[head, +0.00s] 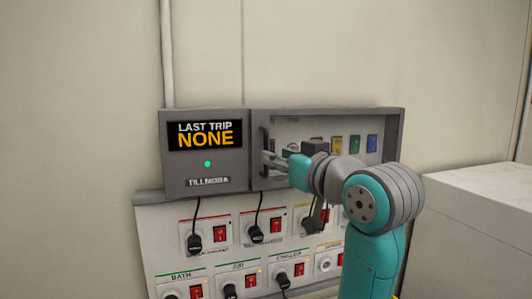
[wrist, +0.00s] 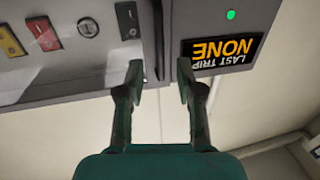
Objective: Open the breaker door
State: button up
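The breaker door (head: 330,112) is a clear pane in a grey frame, on the right part of a grey wall box. It looks shut. A dark upright handle (head: 264,138) is at the door's left side. My gripper (head: 268,158) reaches in from the right and is at the handle. In the wrist view, which is upside down, the two fingers of my gripper (wrist: 160,72) are apart, one on each side of a dark upright bar (wrist: 158,35) that looks like the handle. I cannot tell whether they touch it. My arm hides the lower middle of the door.
Coloured breaker switches (head: 354,144) show behind the pane. A display (head: 205,136) reading "LAST TRIP NONE" is left of the door. Below is a socket panel (head: 220,258) with black plugs, cables and red switches. A white block (head: 480,215) stands at right.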

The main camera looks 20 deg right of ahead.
aim_at(266, 171)
jog(key=shift+w+a, duration=0.2)
jog(key=shift+w, duration=0.8)
jog(key=shift+w+a, duration=0.2)
jog(key=shift+w, duration=0.75)
jog(key=shift+w+a, duration=0.2)
jog(key=shift+w, duration=0.8)
grip_shut()
